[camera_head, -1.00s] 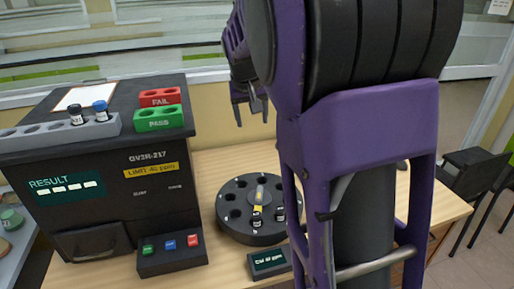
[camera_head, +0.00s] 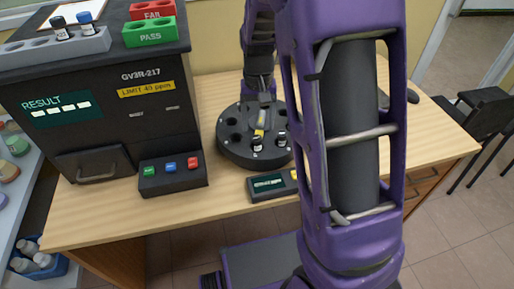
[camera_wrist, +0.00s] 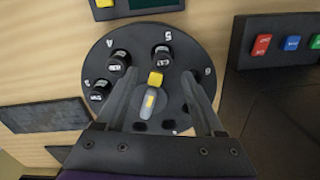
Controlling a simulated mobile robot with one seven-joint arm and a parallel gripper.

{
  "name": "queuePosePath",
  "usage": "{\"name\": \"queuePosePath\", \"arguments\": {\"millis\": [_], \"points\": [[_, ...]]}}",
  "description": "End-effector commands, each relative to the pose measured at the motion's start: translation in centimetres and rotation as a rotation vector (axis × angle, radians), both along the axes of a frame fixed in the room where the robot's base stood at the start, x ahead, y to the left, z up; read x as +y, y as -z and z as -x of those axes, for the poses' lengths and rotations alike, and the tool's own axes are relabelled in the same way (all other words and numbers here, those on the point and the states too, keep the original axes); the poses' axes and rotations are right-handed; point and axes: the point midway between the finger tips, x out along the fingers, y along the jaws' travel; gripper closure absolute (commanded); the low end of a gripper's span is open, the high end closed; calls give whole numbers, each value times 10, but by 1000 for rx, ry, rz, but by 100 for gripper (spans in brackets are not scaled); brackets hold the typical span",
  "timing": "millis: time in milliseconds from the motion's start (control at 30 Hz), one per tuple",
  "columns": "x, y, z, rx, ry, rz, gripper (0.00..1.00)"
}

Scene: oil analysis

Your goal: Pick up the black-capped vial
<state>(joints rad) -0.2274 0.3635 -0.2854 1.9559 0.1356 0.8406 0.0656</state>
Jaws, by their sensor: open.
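A dark round carousel (camera_head: 226,148) stands on the table; its rim also shows in the wrist view (camera_wrist: 108,48). Three black-capped vials sit in its holes: one at left (camera_wrist: 98,91), one at upper left (camera_wrist: 119,60) and one at top (camera_wrist: 162,56). Two show in the head view, at the front (camera_head: 257,144) and right (camera_head: 281,139). Another black-capped vial (camera_head: 61,28) stands in a grey rack (camera_head: 40,46), beside a blue-capped vial (camera_head: 87,23). My gripper (camera_wrist: 163,80) is open over the carousel, its fingers spread either side of the yellow-tipped hub (camera_wrist: 152,92), no vial between them.
The dark analyser (camera_head: 110,110) stands left of the carousel, with a button box (camera_head: 172,178) before it. Red (camera_head: 152,9) and green (camera_head: 150,32) racks sit on top. A small display box (camera_head: 270,186) lies at the carousel's front. Table front left is clear.

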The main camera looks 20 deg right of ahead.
Motion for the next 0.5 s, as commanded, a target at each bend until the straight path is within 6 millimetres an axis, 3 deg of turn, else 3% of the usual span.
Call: {"name": "queuePosePath", "arguments": {"millis": [233,500], "points": [[1,19,2,2,-1,1,30],[4,57,5,2,1,2,30]]}}
